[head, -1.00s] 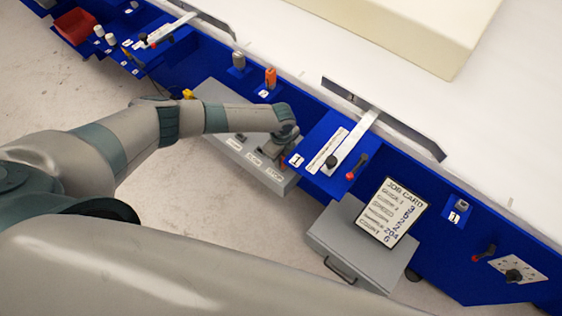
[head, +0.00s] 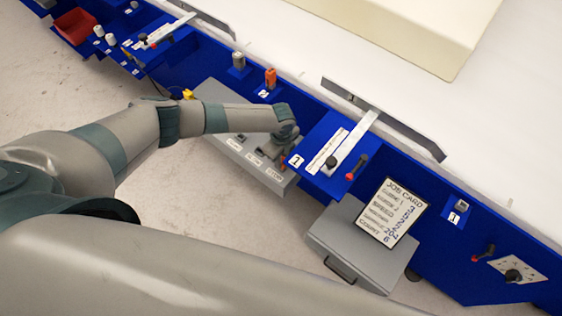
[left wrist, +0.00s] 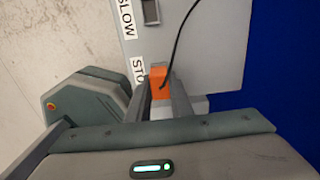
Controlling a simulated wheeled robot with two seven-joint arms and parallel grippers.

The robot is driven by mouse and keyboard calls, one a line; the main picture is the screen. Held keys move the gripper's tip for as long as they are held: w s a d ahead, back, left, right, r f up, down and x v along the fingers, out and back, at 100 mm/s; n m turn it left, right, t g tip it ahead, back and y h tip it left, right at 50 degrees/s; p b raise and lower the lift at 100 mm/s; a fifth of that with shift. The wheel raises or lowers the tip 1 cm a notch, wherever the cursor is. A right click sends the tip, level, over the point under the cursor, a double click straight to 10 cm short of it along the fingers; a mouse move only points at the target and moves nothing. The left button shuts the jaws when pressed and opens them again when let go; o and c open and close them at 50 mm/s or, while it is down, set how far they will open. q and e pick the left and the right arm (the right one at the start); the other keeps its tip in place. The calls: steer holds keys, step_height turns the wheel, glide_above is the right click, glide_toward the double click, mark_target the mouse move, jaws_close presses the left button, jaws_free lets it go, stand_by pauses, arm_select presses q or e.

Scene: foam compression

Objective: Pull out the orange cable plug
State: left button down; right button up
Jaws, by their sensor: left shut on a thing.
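The orange cable plug (left wrist: 158,76) sits between the two fingers of my left gripper (left wrist: 160,94) in the left wrist view. A thin black cable (left wrist: 178,45) runs up from it. My left gripper (head: 279,154) is shut on the plug, over the right end of the grey panel box (head: 247,152) in the head view. A bit of orange shows below the fingers there. The fingers hide the plug's lower end, so I cannot tell whether it is still in a socket. My right gripper is not in view.
The grey box bears labels, one reading SLOW (left wrist: 128,15). Close right of the gripper is a blue plate with a slide and red-tipped lever (head: 357,165). Another orange piece (head: 270,78) stands on the blue bench behind. A job card (head: 392,212) leans on a grey case (head: 345,245).

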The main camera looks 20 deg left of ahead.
arm_select(q)
steer(key=shift+r+p, duration=0.8)
steer(key=shift+r, duration=0.25)
stand_by(0.5)
steer(key=shift+r+p, duration=2.1)
steer(key=shift+r, duration=0.35)
